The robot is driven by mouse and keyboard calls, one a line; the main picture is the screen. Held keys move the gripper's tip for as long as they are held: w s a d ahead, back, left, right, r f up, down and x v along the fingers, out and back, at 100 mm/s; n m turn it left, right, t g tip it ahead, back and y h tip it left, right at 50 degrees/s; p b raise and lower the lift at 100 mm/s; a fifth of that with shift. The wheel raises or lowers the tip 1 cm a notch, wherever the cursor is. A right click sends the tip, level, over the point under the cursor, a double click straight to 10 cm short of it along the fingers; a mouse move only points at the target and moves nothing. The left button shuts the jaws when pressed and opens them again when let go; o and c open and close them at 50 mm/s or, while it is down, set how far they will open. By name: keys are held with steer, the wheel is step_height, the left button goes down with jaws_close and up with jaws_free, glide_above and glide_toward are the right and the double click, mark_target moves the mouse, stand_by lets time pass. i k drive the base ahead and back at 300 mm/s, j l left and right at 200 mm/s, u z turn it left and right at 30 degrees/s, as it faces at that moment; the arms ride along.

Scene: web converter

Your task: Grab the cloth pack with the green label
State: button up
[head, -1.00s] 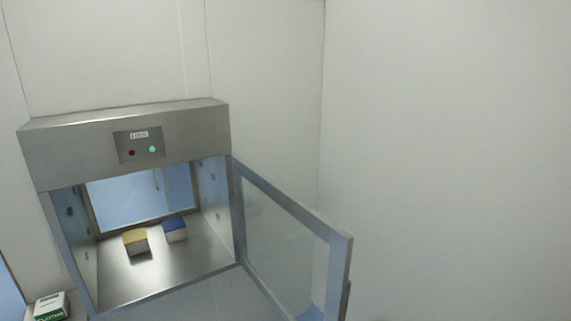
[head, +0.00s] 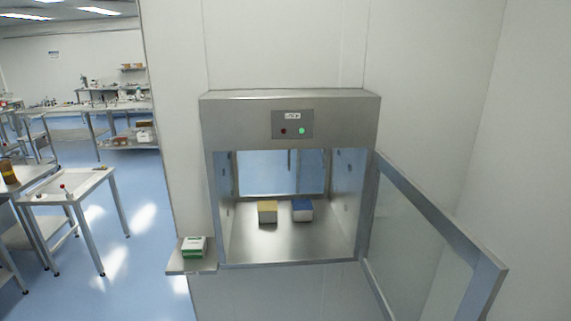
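The cloth pack with the green label (head: 194,247) is a small white box with a green top and markings. It lies on a small metal shelf (head: 177,266) fixed to the wall, left of the steel pass-through chamber (head: 290,106). Neither my arm nor my gripper shows in the head view.
The chamber's glass door (head: 425,240) stands open to the right. Inside the chamber are a yellow-topped box (head: 267,212) and a blue-topped box (head: 302,210). A metal table (head: 70,190) and workbenches stand at the left; blue floor (head: 150,225) lies clear between table and wall.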

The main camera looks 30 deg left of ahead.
mark_target(195, 247)
steer(key=j, duration=0.35)
steer(key=j+u, duration=0.45)
steer(key=i+j+u, duration=0.2)
steer(key=j+u, duration=0.35)
steer(key=u, duration=0.6)
steer(key=i+j, duration=0.9)
steer(key=i, duration=0.15)
